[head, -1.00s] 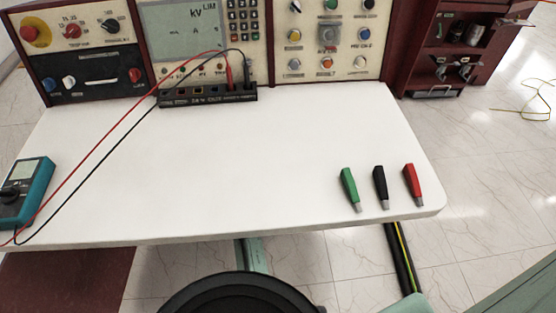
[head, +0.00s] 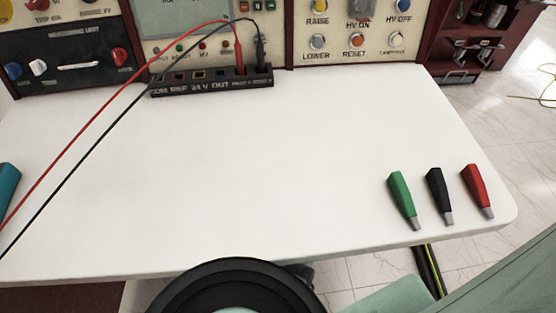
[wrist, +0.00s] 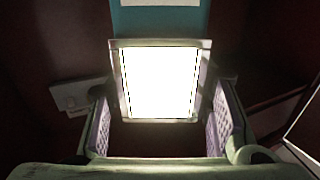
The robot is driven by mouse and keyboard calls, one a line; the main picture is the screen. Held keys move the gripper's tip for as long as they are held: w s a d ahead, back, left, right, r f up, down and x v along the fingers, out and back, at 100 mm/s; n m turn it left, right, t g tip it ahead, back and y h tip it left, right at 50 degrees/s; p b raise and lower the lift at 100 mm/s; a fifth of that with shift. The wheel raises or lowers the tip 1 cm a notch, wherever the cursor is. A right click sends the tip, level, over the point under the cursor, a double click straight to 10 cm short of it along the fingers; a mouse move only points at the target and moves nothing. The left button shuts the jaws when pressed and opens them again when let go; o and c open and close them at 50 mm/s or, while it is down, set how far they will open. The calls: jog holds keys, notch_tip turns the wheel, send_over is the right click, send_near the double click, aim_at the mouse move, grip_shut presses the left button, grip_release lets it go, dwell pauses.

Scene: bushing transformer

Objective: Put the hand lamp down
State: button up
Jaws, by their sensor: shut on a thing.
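The hand lamp (wrist: 158,82) shows in the wrist view as a brightly lit rectangular panel in a pale frame. My gripper (wrist: 160,128) has its two textured pads on either side of the lamp and is shut on it. The lit face is overexposed, so its detail is lost. The lamp and my gripper do not show in the head view. The white tabletop (head: 240,165) is in the head view, with a wide bare area in its middle.
Green (head: 402,198), black (head: 438,195) and red (head: 477,190) clips lie at the table's right. A black terminal strip (head: 212,83) with red and black leads stands at the back, before the control panels. A teal meter (head: 8,188) is at the left edge. Wrist surroundings are dark.

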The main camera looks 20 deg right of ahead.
jog(key=w+f+b, duration=0.1)
jog(key=w+b, duration=0.3)
jog(key=w+f+b, duration=0.2)
jog(key=w+b, duration=0.2)
jog(key=w, duration=0.1)
jog(key=w+d+f+b, duration=0.1)
jog(key=w+f+b, duration=0.1)
jog(key=w+b, duration=0.2)
jog(key=shift+w+d, duration=0.1)
jog(key=shift+w, duration=0.5)
jog(key=shift+r, duration=0.15)
jog(key=o, duration=1.3)
jog(key=shift+f, duration=0.2)
